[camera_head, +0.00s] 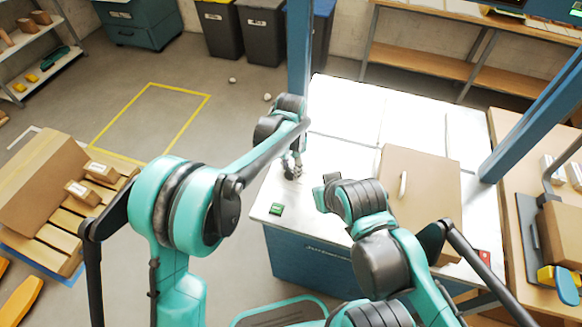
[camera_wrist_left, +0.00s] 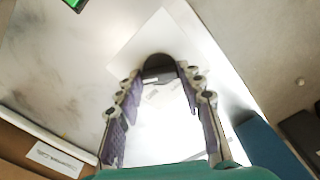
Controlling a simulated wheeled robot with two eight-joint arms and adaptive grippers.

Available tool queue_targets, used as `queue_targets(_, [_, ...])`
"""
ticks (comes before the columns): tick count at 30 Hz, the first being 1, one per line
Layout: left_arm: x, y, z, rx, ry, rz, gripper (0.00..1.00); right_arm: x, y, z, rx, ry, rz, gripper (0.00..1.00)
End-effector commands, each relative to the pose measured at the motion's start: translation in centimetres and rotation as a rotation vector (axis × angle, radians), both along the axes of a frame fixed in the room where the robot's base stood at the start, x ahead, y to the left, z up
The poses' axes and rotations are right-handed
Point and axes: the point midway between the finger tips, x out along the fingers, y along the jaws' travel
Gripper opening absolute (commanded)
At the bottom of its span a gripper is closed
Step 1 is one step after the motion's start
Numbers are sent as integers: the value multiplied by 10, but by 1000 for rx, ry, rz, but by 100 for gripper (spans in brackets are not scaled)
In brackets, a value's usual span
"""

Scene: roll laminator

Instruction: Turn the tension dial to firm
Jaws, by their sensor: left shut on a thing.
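My left gripper (camera_head: 293,171) reaches down to the near left corner of the white laminator top (camera_head: 322,222). In the left wrist view, the fingers of the left gripper (camera_wrist_left: 158,76) are shut on a dark round knob, the tension dial (camera_wrist_left: 158,61). The fingers sit at both sides of it. The dial's marks and its setting cannot be read.
A small green display (camera_head: 276,209) lies on the top near the left gripper. A brown panel (camera_head: 432,165) with a white handle (camera_head: 403,184) is to the right. A blue post (camera_head: 299,50) stands just behind the left wrist. Boxes on a pallet (camera_head: 84,193) are at the left.

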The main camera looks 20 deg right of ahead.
Motion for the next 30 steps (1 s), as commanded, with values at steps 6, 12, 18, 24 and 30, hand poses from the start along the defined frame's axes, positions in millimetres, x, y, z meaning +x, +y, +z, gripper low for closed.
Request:
queue_targets(6, [0,0,0,0,0,-1,59,0,0,0,0,0,0,0])
queue_targets(12, [0,0,0,0,0,0,59,0,0,0,0,0,0,0])
queue_targets(18, [0,0,7,0,0,0,59,0,0,0,0,0,0,0])
queue_targets(24, [0,0,45,0,0,0,59,0,0,0,0,0,0,0])
queue_targets(30, [0,0,87,0,0,0,59,0,0,0,0,0,0,0])
